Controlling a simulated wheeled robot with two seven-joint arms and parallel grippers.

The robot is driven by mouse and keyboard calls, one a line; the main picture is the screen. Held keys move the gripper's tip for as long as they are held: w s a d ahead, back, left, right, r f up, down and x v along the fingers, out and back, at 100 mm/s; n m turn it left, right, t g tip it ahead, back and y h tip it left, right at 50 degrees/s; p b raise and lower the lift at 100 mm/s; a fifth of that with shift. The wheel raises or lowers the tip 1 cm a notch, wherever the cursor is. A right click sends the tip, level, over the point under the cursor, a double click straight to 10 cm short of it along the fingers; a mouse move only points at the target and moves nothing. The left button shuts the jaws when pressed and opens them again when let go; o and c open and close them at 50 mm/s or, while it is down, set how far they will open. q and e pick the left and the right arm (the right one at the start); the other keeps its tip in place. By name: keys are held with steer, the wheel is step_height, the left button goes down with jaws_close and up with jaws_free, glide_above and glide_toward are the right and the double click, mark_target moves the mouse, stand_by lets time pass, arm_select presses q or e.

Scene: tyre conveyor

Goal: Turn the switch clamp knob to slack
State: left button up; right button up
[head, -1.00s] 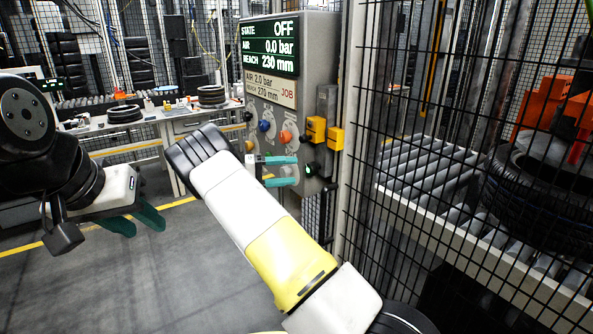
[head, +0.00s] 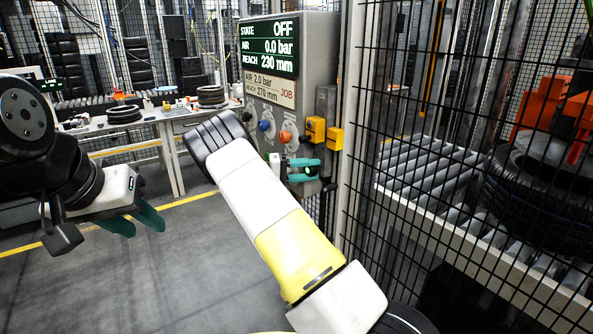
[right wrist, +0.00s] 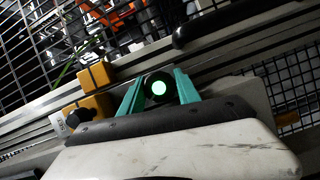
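The control panel (head: 312,100) stands ahead. Its display (head: 270,46) reads STATE OFF, AIR 0.0 bar, REACH 230 mm. In the head view the fingers mostly hide the knob. My left gripper (head: 146,227) is open and empty at the left, over the floor.
Blue (head: 265,126) and orange (head: 285,137) knobs sit above my right gripper. Yellow boxes (head: 335,138) stick out from the panel's right side. A mesh fence (head: 440,200) closes off the rollers and tyre at right. Tables with tyres stand behind left.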

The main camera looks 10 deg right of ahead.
jaws_close()
steer(key=n+h, duration=0.1)
steer(key=n, duration=0.2)
steer(key=shift+r+n+t+h, duration=0.15)
steer(key=shift+n+h, duration=0.25)
steer(key=shift+n, duration=0.6)
steer(key=shift+f+n+t+h, duration=0.15)
steer(key=shift+n+h, duration=0.25)
steer(key=shift+n, duration=0.6)
steer(key=shift+r, duration=0.1)
steer(key=o, duration=0.7)
jaws_free()
